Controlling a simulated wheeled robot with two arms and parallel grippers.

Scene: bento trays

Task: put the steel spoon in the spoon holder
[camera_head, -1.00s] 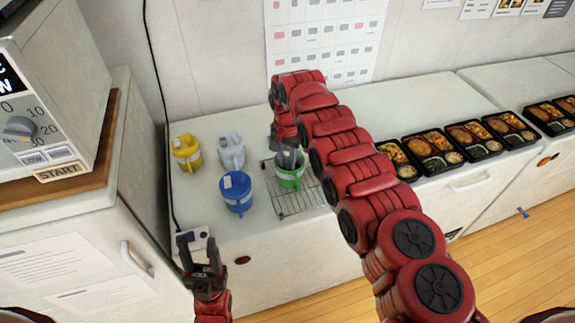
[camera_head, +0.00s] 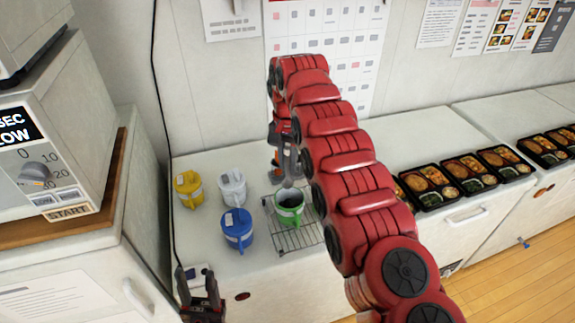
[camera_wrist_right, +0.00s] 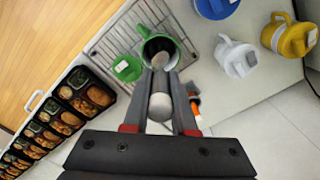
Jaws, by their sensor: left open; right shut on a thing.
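My right gripper (camera_wrist_right: 158,80) is shut on the steel spoon (camera_wrist_right: 160,105). The spoon's rounded grey end lies between the fingers in the right wrist view. In the head view the spoon (camera_head: 288,181) hangs down over the open green mug (camera_head: 289,214); I cannot tell whether its tip is inside. The mug (camera_wrist_right: 155,38) is beyond the fingertips in the right wrist view. My left gripper (camera_head: 200,288) is open and empty at the counter's front edge, low in the head view. I cannot make out the spoon holder; an orange-and-white thing (camera_wrist_right: 194,106) shows partly behind a right finger.
The green mug is on a wire rack (camera_head: 297,238). A green lid (camera_wrist_right: 127,68) lies beside it. Blue (camera_head: 237,230), white (camera_head: 231,187) and yellow (camera_head: 188,189) lidded mugs stand to the left. Several bento trays (camera_head: 432,187) are at the right. A microwave (camera_head: 55,160) is at the left.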

